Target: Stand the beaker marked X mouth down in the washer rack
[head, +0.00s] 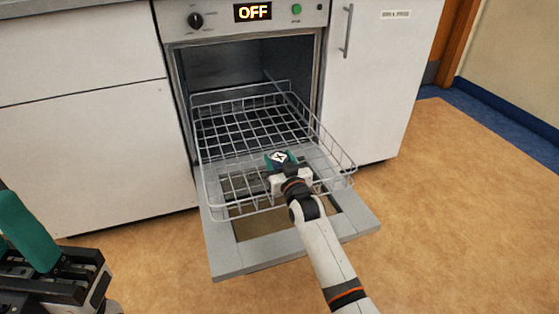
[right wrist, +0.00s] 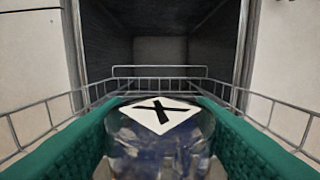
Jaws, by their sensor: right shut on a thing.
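The beaker marked X (right wrist: 160,138) is clear glass with a white diamond label bearing a black X. My right gripper (right wrist: 158,150) is shut on it, with a green pad on each side. In the head view the X label (head: 281,157) shows on top, at the tip of my right gripper (head: 280,164), over the front part of the wire washer rack (head: 240,94). I cannot tell which way the mouth points, or whether the glass touches the rack. My left gripper (head: 40,250) is partly in view at lower left, with one green pad showing; its opening cannot be judged.
The washer door (head: 226,262) is folded down and the rack is pulled out over it. The rack looks empty apart from the held beaker. The washer panel (head: 252,12) reads OFF. White cabinets (head: 90,150) stand on both sides.

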